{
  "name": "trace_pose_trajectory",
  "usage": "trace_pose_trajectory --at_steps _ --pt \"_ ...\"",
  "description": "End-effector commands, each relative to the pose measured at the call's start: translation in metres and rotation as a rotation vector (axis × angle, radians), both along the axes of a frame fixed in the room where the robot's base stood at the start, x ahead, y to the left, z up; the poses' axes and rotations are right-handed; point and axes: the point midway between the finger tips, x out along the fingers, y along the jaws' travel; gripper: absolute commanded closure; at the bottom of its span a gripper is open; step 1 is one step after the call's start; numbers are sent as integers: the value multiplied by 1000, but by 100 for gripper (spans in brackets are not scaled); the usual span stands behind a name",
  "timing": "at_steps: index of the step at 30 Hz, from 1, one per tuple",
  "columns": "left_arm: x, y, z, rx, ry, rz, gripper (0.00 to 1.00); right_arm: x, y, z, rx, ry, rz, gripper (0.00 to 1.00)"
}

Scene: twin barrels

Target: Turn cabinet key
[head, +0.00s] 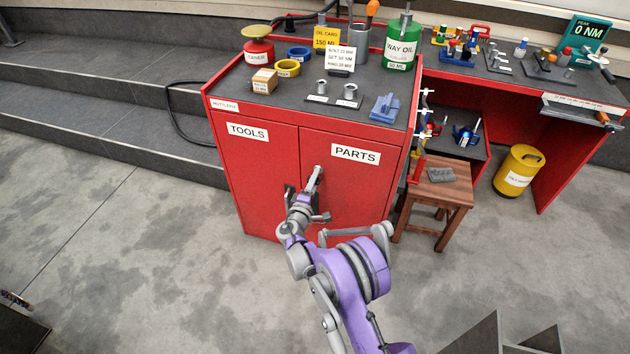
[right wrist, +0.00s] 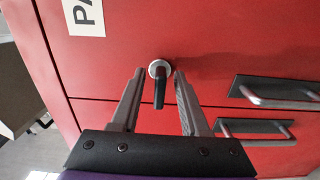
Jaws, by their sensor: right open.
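The red cabinet (head: 265,165) has two doors, labelled TOOLS and PARTS. In the right wrist view a dark key (right wrist: 160,93) sits in a round silver lock (right wrist: 158,68) on the PARTS door (right wrist: 200,35). My right gripper (right wrist: 159,74) is open, with one finger on each side of the key. I see small gaps between the fingers and the key, so it is not clamped. In the head view my right gripper (head: 315,178) is at the PARTS door, and it hides the key. My left gripper is not in view.
Door handles (right wrist: 280,92) stick out near the door gap, to the right in the wrist view. The cabinet top holds a green oil can (head: 400,50) and several small parts.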

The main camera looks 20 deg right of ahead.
Motion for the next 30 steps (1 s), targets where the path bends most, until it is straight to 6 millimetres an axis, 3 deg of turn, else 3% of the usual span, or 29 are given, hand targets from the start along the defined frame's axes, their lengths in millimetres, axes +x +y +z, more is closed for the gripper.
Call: trace_pose_trajectory --at_steps 5,18,30 --pt "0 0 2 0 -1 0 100 -10 8 1 1 -1 2 55" --pt "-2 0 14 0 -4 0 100 -77 53 1 0 0 2 55" --pt "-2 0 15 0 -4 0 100 -90 60 0 0 0 0 55"
